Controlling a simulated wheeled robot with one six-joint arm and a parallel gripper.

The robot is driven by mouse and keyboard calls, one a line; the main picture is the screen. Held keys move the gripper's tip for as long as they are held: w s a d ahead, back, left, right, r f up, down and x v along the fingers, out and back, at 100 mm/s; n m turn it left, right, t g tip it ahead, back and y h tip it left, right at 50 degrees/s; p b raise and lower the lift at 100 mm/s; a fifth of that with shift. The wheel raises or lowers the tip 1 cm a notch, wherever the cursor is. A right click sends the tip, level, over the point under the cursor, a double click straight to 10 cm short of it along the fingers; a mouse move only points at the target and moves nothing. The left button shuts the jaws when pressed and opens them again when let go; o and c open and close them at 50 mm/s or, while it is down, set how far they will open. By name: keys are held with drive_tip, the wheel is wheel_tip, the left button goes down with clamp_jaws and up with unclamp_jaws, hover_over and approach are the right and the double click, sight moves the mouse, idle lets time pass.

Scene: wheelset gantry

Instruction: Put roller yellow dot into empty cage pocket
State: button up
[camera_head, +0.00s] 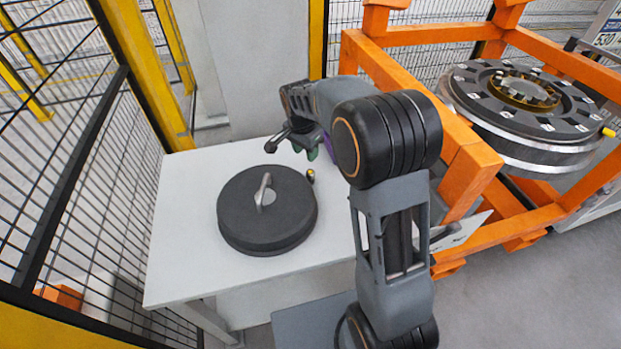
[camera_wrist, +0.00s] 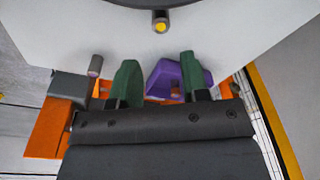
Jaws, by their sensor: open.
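The roller with the yellow dot (camera_head: 311,175) stands on the white table just right of a dark round lid. In the wrist view the roller (camera_wrist: 160,22) is near the top centre, dot facing the camera. My gripper (camera_head: 304,151) hangs over the table's back part, beyond the roller; my arm partly hides it. In the wrist view its green fingers (camera_wrist: 160,85) are apart, with no roller between them. The roller is apart from the fingers. The bearing cage (camera_head: 525,90) is a brass-coloured ring in the wheel at the right; I cannot tell which pocket is empty.
The dark lid (camera_head: 240,210) with a grey handle takes up the table (camera_head: 175,245) middle. A purple part (camera_wrist: 165,82) shows behind the fingers, and a small grey cylinder (camera_wrist: 95,66) at left. An orange frame (camera_head: 470,180) surrounds the wheel. Mesh fencing (camera_head: 80,160) stands left.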

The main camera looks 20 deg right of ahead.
hover_over(310, 172)
drive_tip(key=f, duration=0.3)
drive_tip(key=a+f, duration=0.1)
drive_tip(key=f, duration=0.1)
drive_tip(key=shift+s+f, duration=0.3)
drive_tip(key=shift+s, duration=0.05)
drive_tip(key=shift+w+d+f+p, duration=0.1)
drive_tip(key=shift+d+f+p, duration=0.1)
drive_tip(key=shift+f, duration=0.7)
drive_tip(key=shift+w+d+f+p, duration=0.1)
drive_tip(key=shift+w+d+f, duration=0.05)
drive_tip(key=shift+f, duration=0.7)
drive_tip(key=shift+w+d+f+p, duration=0.1)
drive_tip(key=shift+d+f, duration=0.1)
drive_tip(key=shift+f, duration=0.7)
drive_tip(key=c, duration=0.7)
clamp_jaws()
drive_tip(key=shift+r, duration=0.1)
